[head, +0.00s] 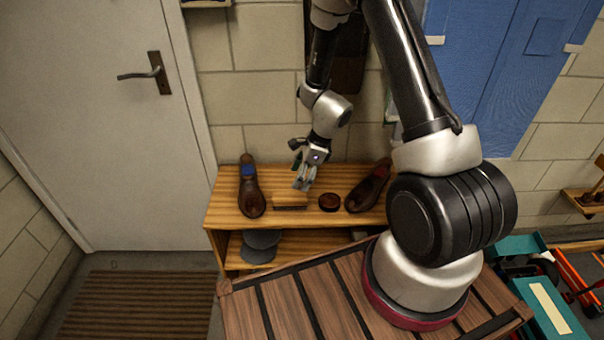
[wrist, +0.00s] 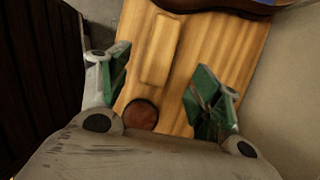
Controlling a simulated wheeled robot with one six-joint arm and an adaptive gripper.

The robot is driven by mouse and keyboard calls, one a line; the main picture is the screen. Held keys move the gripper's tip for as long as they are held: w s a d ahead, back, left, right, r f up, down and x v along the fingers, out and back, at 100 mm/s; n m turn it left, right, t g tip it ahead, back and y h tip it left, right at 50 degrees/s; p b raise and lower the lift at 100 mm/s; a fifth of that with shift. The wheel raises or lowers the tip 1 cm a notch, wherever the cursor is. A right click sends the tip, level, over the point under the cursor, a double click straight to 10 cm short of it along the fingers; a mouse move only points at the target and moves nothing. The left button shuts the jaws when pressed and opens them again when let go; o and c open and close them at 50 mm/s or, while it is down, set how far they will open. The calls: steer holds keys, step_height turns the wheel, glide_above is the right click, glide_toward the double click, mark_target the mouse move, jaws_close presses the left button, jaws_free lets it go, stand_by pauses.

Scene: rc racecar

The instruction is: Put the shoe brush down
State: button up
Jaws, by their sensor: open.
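The shoe brush (head: 290,201), a light wooden block, lies on the top board of a small wooden shelf (head: 224,213). In the wrist view the brush (wrist: 160,50) lies flat beyond my fingertips, its long side running away from me. My gripper (head: 303,182) is above the board, close to the brush in the head view. In the wrist view my gripper (wrist: 162,80) has its green-padded fingers wide apart with nothing between them. The brush's bristles are hidden.
A dark shoe (head: 250,188) stands left of the brush and another shoe (head: 369,187) stands to the right. A round reddish-brown tin (head: 329,202) sits right beside the brush. Grey discs (head: 262,241) lie on the lower shelf. The wall is close behind.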

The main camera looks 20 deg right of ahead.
steer(key=s+d+r+n+t, duration=0.1)
steer(key=s+r+n, duration=0.3)
steer(key=r, duration=0.7)
steer(key=s+d+r+n, duration=0.1)
steer(key=s+r+n, duration=0.1)
steer(key=r+n, duration=0.65)
steer(key=s+d+r+n+h, duration=0.2)
steer(key=s+d+r+n, duration=0.2)
steer(key=s+r, duration=0.4)
steer(key=s+d+r+n+t+h, duration=0.1)
steer(key=s+d+r+n, duration=0.4)
steer(key=s+r, duration=0.3)
steer(key=s, duration=0.3)
steer(key=shift+d+r+t+h, duration=0.2)
steer(key=shift+r+t+h, duration=0.1)
steer(key=shift+h, duration=0.1)
steer(key=shift+o, duration=0.4)
